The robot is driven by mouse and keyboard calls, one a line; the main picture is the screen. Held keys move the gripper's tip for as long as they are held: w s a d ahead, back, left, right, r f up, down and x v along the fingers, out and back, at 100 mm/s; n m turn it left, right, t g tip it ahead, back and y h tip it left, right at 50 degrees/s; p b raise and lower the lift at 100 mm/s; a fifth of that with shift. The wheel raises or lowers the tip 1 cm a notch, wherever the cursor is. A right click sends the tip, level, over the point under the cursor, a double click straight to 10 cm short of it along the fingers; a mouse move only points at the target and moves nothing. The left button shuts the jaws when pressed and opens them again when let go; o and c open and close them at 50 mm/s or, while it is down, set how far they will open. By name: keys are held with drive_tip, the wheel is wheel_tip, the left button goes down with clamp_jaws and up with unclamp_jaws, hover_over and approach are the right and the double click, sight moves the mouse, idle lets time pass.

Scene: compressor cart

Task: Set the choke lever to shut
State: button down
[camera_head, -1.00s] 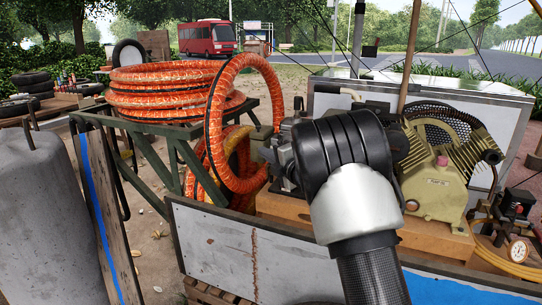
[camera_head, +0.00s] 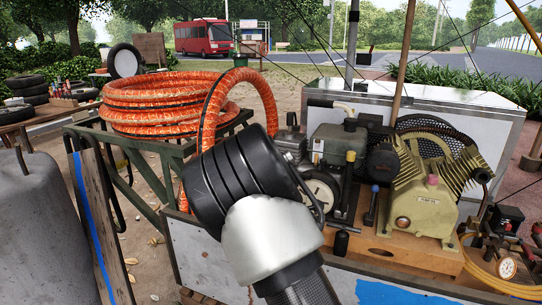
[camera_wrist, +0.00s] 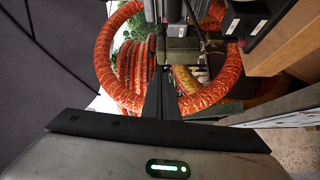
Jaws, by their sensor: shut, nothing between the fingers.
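The engine (camera_head: 335,145) stands on the wooden deck of the cart, with a round white-faced recoil or dial part low on its front. A short lever with a blue knob (camera_head: 374,190) stands upright to the right of it. I cannot tell for sure which part is the choke lever or how it is set. My gripper (camera_wrist: 161,75) is shut and empty in the wrist view, pointing at part of the engine side (camera_wrist: 182,50). In the head view my own wrist hides the gripper and the engine's left front.
The tan compressor (camera_head: 425,205) stands right of the engine. A coiled orange hose (camera_head: 150,105) lies on a green stand at the left, and one loop hangs close by my arm. The cart's front panel (camera_head: 195,250) is below. A pressure gauge (camera_head: 507,267) sits at the right.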

drive_tip(key=r+b+x, duration=0.1)
drive_tip(key=x, duration=0.9)
drive_tip(key=shift+s+d+f+b, duration=0.15)
drive_tip(key=shift+d+f, duration=0.1)
drive_tip(key=shift+d, duration=0.75)
drive_tip(key=shift+w+d+f+b, duration=0.15)
drive_tip(key=shift+d+f, duration=0.1)
drive_tip(key=shift+d, duration=0.75)
drive_tip(key=shift+s+d, duration=0.1)
drive_tip(key=shift+d+b, duration=1.05)
drive_tip(key=shift+d, duration=0.1)
drive_tip(key=shift+a, duration=0.1)
